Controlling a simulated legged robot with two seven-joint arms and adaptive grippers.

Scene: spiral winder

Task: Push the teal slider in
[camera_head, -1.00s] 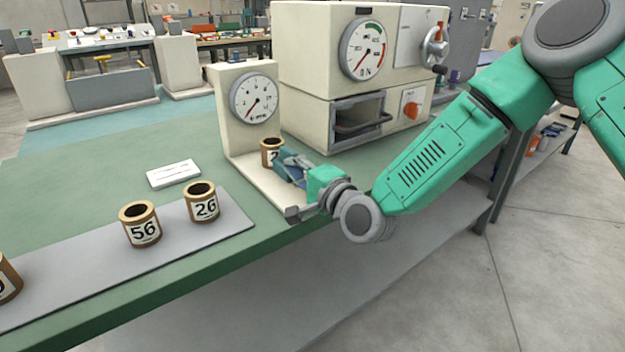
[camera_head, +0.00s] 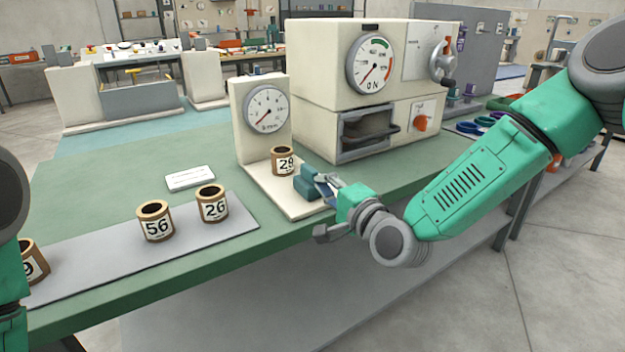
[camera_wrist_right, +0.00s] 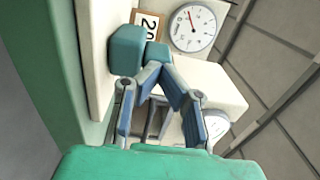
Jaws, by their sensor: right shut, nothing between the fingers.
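The teal slider (camera_head: 307,182) is a blocky piece on the cream base of the small gauge stand (camera_head: 262,145). The slider also shows in the right wrist view (camera_wrist_right: 127,48), beyond the fingers. My right gripper (camera_head: 327,186) is shut and empty, with its tips close to the slider's outer side; I cannot tell whether they touch. Its blue-grey fingers (camera_wrist_right: 161,73) show in the wrist view. Part of my left arm is at the left edge, its gripper out of view.
Rings marked 56 (camera_head: 155,221) and 26 (camera_head: 211,204) stand on a grey mat (camera_head: 110,258), with another ring (camera_head: 32,262) at the left. A white card (camera_head: 190,178) lies behind them. A large cream machine (camera_head: 325,60) with a dial and drawer stands behind my right gripper.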

